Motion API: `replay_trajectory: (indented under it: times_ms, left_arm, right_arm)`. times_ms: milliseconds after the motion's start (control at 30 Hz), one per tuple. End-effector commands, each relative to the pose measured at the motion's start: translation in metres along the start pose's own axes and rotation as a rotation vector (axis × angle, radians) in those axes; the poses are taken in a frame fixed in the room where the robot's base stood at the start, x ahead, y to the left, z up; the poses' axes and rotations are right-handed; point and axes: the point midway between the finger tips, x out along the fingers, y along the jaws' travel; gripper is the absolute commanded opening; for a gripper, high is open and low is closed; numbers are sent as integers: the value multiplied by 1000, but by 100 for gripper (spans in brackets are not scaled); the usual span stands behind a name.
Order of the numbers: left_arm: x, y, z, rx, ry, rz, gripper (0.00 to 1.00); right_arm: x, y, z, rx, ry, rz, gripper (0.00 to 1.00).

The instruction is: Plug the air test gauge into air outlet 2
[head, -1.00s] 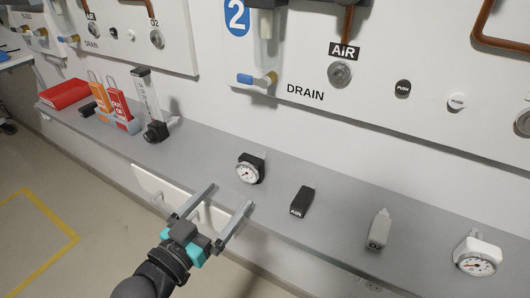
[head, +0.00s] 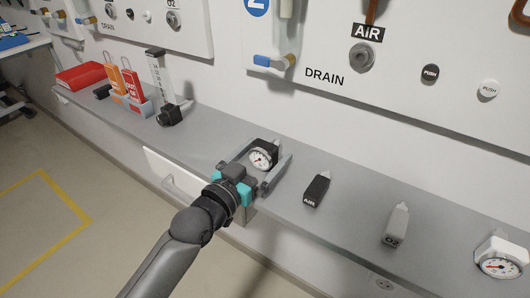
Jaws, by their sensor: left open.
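The air test gauge, a black-bodied gauge with a white dial (head: 262,156), sits on the grey shelf. My left gripper (head: 266,165) is open, with one finger on each side of this gauge. I cannot tell whether the fingers touch it. Air outlet 2 is the round metal socket (head: 361,56) under the black AIR label, on the white wall panel beside the blue number 2. The outlet is empty. My right gripper is not in view.
A black AIR plug (head: 317,189), a grey O2 plug (head: 396,224) and a white gauge (head: 499,258) stand on the shelf to the right. A flowmeter (head: 164,88), red and orange tags (head: 132,87) and a red tray (head: 80,76) are at the left. A drain valve (head: 273,63) juts from the panel.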

Motion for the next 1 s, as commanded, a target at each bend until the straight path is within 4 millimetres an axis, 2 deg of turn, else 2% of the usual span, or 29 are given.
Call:
replay_trajectory:
  times_ms: [900,1000]
  left_arm:
    - [3,0,0,0,0,1,100]
    - [3,0,0,1,0,0,91]
  right_arm:
    - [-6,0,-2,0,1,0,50]
    - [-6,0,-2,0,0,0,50]
